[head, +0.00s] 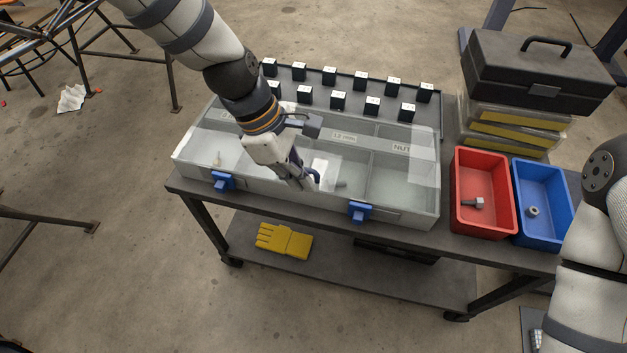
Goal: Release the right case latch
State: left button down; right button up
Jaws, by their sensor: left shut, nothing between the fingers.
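A grey case with a clear lid (405,180) lies closed on the cart, with compartments showing through it. Its right latch (360,212) is blue and sits on the front face. The blue left latch (223,181) is on the same face. My left gripper (312,184) is shut and empty, above the front part of the lid, up and to the left of the right latch and apart from it. Whether its tips touch the lid is hard to tell. Of my right arm only links show at the right edge; its gripper is out of view.
A red bin (458,222) holding a bolt and a blue bin (520,231) holding a nut stand right of the case. A black toolbox (535,75) sits on stacked cases behind them. Small dark blocks stand on a tray (350,112) behind the case. A yellow glove (284,241) lies on the lower shelf.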

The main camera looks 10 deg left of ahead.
aim_at(358, 214)
pick_arm(q)
jog(key=b+x, duration=0.1)
jog(key=x, duration=0.7)
jog(key=shift+s+f, duration=0.1)
jog(key=shift+s, duration=0.05)
jog(key=d, duration=0.2)
jog(key=shift+d+r, duration=0.3)
jog(key=shift+r, duration=0.1)
jog(key=shift+d, duration=0.55)
pick_arm(e)
jog(key=shift+s+f+g, duration=0.3)
jog(key=shift+s+f, duration=0.25)
jog(key=shift+f, duration=0.1)
pick_arm(q)
jog(key=shift+d, duration=0.1)
jog(key=d, duration=0.4)
jog(key=shift+a, duration=0.1)
pick_arm(e)
jog(key=shift+w+r, duration=0.1)
jog(key=shift+r, duration=0.05)
